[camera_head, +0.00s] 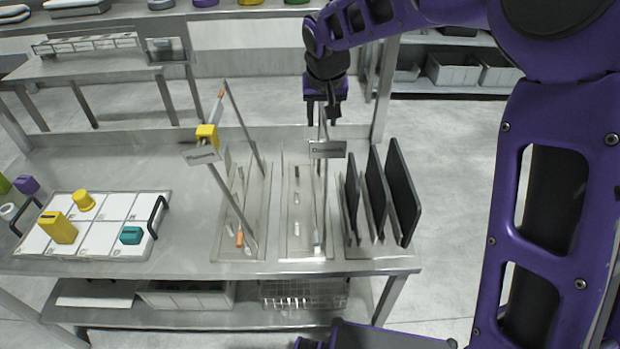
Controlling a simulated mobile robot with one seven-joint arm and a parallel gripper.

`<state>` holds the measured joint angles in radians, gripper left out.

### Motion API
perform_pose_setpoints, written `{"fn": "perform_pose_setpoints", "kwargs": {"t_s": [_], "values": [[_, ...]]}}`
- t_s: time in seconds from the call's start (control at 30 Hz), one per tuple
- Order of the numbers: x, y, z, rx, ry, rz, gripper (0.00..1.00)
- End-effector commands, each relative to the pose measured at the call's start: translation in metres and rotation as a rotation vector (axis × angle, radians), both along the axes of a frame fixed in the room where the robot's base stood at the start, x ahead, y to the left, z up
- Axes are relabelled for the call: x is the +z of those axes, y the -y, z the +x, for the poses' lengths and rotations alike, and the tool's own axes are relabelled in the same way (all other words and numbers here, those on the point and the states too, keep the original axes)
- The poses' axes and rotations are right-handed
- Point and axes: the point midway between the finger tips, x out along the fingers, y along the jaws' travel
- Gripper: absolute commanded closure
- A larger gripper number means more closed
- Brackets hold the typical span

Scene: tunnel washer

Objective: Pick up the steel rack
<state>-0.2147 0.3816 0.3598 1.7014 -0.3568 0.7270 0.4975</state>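Steel racks stand along the front half of the steel table. The middle rack (292,240) has a flat base, thin uprights and a label plate (327,150). The left rack (231,252) has slanted bars and its own label plate (202,154). Which one is meant by the steel rack, I cannot tell. My gripper (323,118) points down above the middle rack, near the top of a thin upright. Its two fingers look apart. I cannot tell whether the upright is between them or behind them, and nothing looks gripped.
Upright black panels (402,190) stand close to the right of the middle rack. A yellow piece (207,136) sits high on the left rack. A white tray (120,208) with dark handles holds yellow and teal pieces at left. The table's (180,240) lower shelf holds bins and a wire basket (303,294).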

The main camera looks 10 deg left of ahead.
Motion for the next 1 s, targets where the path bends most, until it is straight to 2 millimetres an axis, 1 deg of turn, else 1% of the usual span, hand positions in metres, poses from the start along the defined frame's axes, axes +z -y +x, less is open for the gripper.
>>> {"fn": "perform_pose_setpoints", "kwargs": {"t_s": [0.03,0.17,0.2,0.27,0.3,1.0], "values": [[0.0001,0.0000,0.0000,0.000,0.000,0.000,0.57],[0.0002,0.0000,-0.0001,0.000,0.000,0.000,0.81],[0.0003,0.0000,-0.0001,0.000,0.000,0.000,0.88],[0.0003,0.0000,-0.0001,0.000,0.000,0.000,0.99],[0.0004,0.0000,-0.0001,0.000,0.000,0.000,1.00],[0.0007,0.0001,-0.0001,0.000,0.000,0.000,1.00]]}}
